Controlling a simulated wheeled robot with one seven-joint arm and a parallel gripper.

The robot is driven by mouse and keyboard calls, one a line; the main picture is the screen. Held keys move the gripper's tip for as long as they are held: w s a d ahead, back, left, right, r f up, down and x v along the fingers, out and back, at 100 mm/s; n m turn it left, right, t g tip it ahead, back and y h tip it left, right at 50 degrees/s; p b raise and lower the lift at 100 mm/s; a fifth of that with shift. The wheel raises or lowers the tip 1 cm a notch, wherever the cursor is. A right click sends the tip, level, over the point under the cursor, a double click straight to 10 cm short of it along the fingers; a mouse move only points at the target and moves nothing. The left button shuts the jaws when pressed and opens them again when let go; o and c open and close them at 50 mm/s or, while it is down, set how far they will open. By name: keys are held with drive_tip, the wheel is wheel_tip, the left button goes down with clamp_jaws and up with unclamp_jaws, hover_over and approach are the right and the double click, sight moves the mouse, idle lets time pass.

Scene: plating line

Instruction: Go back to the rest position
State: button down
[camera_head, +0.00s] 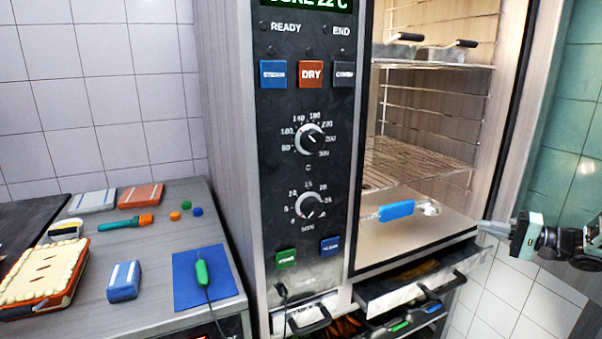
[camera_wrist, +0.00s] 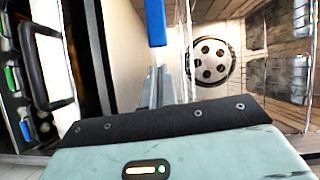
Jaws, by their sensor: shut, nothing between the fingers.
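My gripper (camera_head: 486,225) is at the right of the head view, in front of the open oven and near its right edge. Its fingers point left toward the oven opening. In the wrist view its fingers (camera_wrist: 166,88) are together, with nothing between them. A blue-handled probe or tool (camera_head: 397,211) lies at the bottom of the oven chamber, apart from the fingers. Its blue part also shows in the wrist view (camera_wrist: 155,22), beyond the fingertips.
The oven (camera_head: 312,235) stands open, with wire racks (camera_head: 415,160) and pans (camera_head: 398,50) inside. An open drawer (camera_head: 385,296) juts out below the chamber. A counter (camera_head: 150,250) at left holds a blue mat (camera_head: 190,290), a pie-like dish (camera_head: 42,272) and small items.

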drive_tip(key=w+a+r+n+t+h, duration=0.1)
drive_tip(key=w+a+r+h, duration=0.1)
drive_tip(key=w+a+r, duration=0.3)
drive_tip(key=w+a+r+n+t+h, duration=0.1)
drive_tip(key=w+a+h, duration=0.1)
drive_tip(key=a, duration=0.6)
drive_tip(key=s+a+r+n+g+h, duration=0.1)
drive_tip(key=s+a+h, duration=0.15)
drive_tip(key=a, duration=0.45)
drive_tip(key=s+a+r+n+g+h, duration=0.1)
drive_tip(key=s+a+n+h, duration=0.15)
drive_tip(key=a, duration=0.45)
drive_tip(key=s+a+f+n+g+h, duration=0.1)
drive_tip(key=s+a+n+g, duration=0.3)
drive_tip(key=s, duration=0.7)
drive_tip(key=s+a+f+g+h, duration=0.15)
drive_tip(key=s+a, duration=0.35)
drive_tip(key=s, duration=0.6)
drive_tip(key=s+f+n+g+h, duration=0.1)
drive_tip(key=s+n+g, duration=0.4)
drive_tip(key=s, duration=1.5)
drive_tip(key=shift+s+d+h, duration=0.2)
drive_tip(key=shift+s+h, duration=0.15)
